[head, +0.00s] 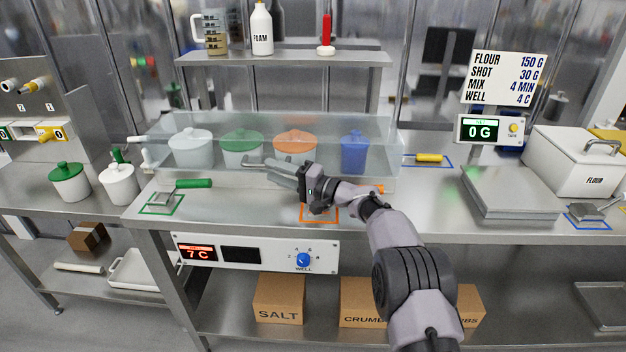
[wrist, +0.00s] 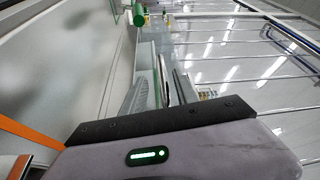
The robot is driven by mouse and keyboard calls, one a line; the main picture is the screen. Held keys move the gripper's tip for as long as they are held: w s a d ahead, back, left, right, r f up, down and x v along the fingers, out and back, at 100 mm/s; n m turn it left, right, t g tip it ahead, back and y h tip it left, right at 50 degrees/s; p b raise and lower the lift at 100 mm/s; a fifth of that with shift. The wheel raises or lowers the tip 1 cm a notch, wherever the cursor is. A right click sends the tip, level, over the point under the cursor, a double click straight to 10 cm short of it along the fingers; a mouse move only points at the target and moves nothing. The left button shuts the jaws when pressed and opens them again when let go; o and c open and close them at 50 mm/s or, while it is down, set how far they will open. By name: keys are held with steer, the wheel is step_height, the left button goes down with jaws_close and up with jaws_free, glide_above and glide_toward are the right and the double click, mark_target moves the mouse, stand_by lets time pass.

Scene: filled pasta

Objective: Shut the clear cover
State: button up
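The clear cover (head: 330,126) spans the row of lidded pots at the back of the counter, and the pots show through its pane. A grey bar-like handle (head: 250,164) shows at the cover's lower front, left of my fingers. My gripper (head: 280,168) reaches left along the cover's front, close to this handle. In the wrist view my fingers (wrist: 162,88) point away along the cover's edge, with a narrow gap between them. I cannot tell whether they touch or grip the handle. I cannot tell whether the cover is fully down.
White (head: 190,142), green (head: 240,144), orange (head: 295,143) and blue (head: 354,150) pots stand behind the cover. A green-handled tool (head: 194,184) lies front left. A control panel (head: 255,254) is below the counter edge. A scale (head: 512,190) stands right. The front counter is mostly clear.

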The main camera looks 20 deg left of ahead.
steer(key=s+d+p, duration=0.1)
steer(key=d+p, duration=0.1)
steer(key=d, duration=1)
steer(key=shift+d+f+p, duration=0.4)
steer(key=shift+f, duration=0.05)
steer(key=s+d+r+m+h, duration=0.1)
steer(key=s+d+r+h, duration=0.6)
steer(key=s+d+r, duration=0.65)
steer(key=s+d+f+m+t+h, duration=0.2)
steer(key=s+d+h, duration=0.3)
steer(key=s+d, duration=0.4)
steer(key=s+d+f+m+t+h, duration=0.2)
steer(key=s+d+f+h, duration=0.1)
steer(key=s+d, duration=0.7)
steer(key=s+h, duration=0.1)
steer(key=s, duration=0.3)
steer(key=shift+s+d+m+h, duration=0.15)
steer(key=shift+d+m+h, duration=0.15)
steer(key=shift+h, duration=0.1)
steer(key=shift+f, duration=0.1)
